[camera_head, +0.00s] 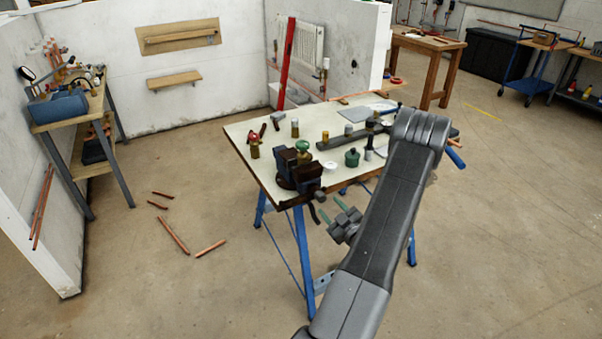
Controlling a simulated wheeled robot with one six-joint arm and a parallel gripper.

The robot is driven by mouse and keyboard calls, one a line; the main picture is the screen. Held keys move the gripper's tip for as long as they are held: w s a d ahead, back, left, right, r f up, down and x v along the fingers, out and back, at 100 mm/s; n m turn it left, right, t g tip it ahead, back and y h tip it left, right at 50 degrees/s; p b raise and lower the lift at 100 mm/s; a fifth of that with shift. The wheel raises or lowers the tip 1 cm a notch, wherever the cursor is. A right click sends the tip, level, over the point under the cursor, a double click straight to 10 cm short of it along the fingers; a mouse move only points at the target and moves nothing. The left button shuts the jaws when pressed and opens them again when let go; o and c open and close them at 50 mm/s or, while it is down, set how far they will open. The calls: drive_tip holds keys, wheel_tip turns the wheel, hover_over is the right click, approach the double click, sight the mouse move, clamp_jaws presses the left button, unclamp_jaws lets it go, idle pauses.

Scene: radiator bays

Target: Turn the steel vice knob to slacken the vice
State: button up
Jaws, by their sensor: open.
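The dark vice (297,171) is mounted at the near left corner of the workbench (245,140). A short dark bar (314,213) shows below its front side. I cannot make out a steel knob clearly. My gripper (330,206) is open, with green fingers pointing up and left toward the vice's front. It appears empty and just right of the dark bar. I cannot tell from this view whether they touch.
Valves with red (254,138) and green (303,147) caps, a dark green pot (352,157) and several other fittings crowd the bench top. Blue trestle legs (304,250) stand below. Copper pipes (173,236) lie on the floor at left.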

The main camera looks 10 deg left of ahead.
sight(323, 199)
drive_tip(key=shift+x, duration=2.5)
drive_tip(key=shift+c, duration=0.3)
